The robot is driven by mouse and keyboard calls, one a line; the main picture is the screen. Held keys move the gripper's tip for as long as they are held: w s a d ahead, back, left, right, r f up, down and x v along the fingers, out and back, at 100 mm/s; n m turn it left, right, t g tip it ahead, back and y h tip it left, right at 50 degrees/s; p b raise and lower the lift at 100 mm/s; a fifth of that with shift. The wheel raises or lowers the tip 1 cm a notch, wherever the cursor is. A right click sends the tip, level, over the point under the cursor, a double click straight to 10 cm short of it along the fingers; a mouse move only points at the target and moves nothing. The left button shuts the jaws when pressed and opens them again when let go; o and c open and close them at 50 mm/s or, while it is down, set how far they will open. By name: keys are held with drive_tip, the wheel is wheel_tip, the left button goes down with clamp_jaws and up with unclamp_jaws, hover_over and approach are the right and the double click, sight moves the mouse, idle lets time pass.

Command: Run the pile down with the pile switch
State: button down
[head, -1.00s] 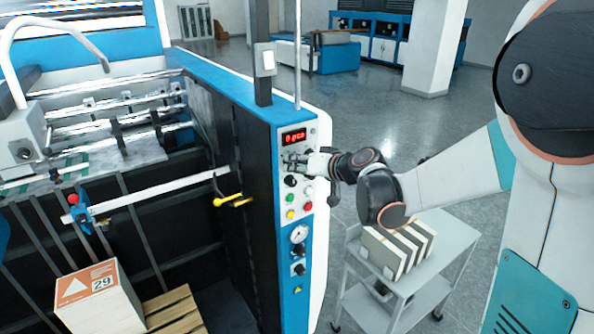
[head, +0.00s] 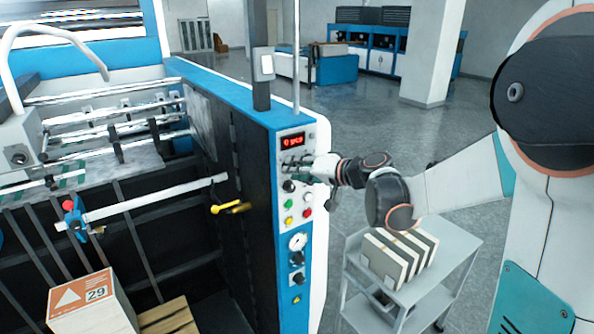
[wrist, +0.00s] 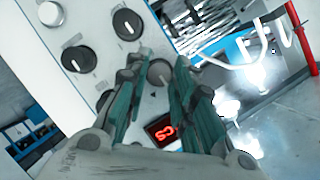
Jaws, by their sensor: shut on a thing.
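The control panel (head: 293,190) is on the machine's blue and white end post, with a red display (head: 292,141) at its top. My gripper (head: 296,168) is at the panel, just below the display. In the wrist view my gripper (wrist: 162,70) has its two green-sided fingers on either side of a small round dark knob (wrist: 160,73), shut on it. The fingers partly cover this knob, so its pointer is not readable. The display also shows in the wrist view (wrist: 162,132). An orange and white carton (head: 85,300) is at lower left, near a wooden pallet (head: 170,317).
Other black knobs (wrist: 127,24) sit close to my fingers. Coloured buttons (head: 289,204) and a gauge (head: 298,241) are lower on the panel. A yellow handle (head: 226,208) projects left of the post. A grey trolley (head: 410,290) with stacked blocks stands below my arm.

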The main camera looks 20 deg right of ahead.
drive_tip(key=c, duration=1.4)
unclamp_jaws()
drive_tip(key=shift+o, duration=0.2)
drive_tip(key=shift+s+d, duration=0.1)
drive_tip(key=v, duration=1.1)
drive_tip(key=shift+s+d, duration=0.2)
drive_tip(key=shift+s, duration=0.1)
drive_tip(key=shift+r, duration=0.1)
